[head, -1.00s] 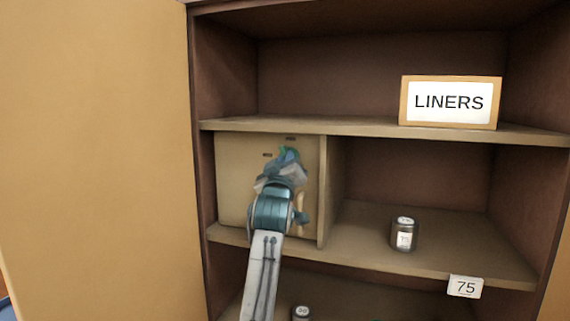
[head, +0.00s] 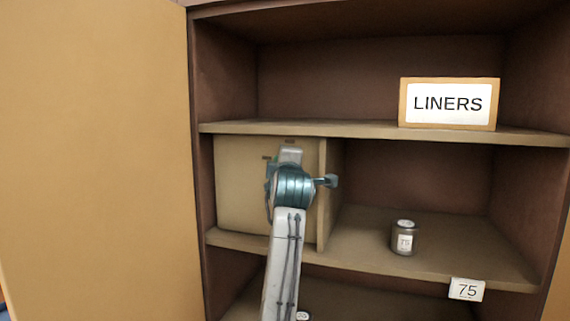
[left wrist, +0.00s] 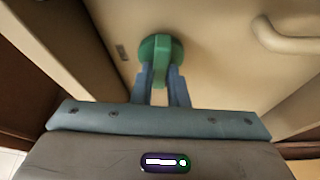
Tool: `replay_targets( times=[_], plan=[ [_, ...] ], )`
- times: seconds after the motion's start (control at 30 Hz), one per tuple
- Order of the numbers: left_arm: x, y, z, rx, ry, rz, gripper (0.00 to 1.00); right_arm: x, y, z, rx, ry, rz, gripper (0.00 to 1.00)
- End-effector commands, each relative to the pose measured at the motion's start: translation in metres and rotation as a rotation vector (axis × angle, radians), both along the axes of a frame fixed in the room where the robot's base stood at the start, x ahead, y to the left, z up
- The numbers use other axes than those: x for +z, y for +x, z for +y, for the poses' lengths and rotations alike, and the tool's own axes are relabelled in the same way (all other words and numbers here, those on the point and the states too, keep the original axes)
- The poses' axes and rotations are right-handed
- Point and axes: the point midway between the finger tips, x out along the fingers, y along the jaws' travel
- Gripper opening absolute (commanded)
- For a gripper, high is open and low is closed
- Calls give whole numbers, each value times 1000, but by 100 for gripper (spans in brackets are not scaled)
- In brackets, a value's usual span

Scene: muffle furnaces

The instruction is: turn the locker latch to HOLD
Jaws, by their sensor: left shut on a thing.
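The locker door (head: 236,190) is a beige panel, shut, in the left part of the middle shelf. The green round latch with a raised bar (left wrist: 160,50) shows in the left wrist view. My left gripper (left wrist: 160,82) is shut on the bar, one blue finger on each side. In the left wrist view the bar runs nearly in line with the fingers. In the head view my arm hides the latch and fingertips. One small dark mark (left wrist: 121,52) shows beside the latch; I cannot read it. My right gripper is not in view.
A pale handle (left wrist: 285,38) stands out from the door beside the latch. A labelled jar (head: 404,238) stands on the shelf to the right. A large open door (head: 95,160) fills the left.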

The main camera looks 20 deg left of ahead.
Motion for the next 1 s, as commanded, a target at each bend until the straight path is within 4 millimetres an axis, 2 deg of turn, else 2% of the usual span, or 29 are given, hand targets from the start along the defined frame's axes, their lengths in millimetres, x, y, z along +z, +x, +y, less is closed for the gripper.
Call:
replay_targets(
  times=[0.33, 0.9, 0.93, 1.0],
  plan=[
    [1, 0, 0, 0, -153, 6, 0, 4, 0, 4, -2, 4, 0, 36],
    [0, 0, 0, -1, -185, 7, 0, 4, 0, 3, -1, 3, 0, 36],
    [0, 0, 0, -1, -185, 7, 15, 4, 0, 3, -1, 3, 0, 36],
    [0, 0, 0, -1, -185, 7, 29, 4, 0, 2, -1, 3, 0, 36]
  ],
)
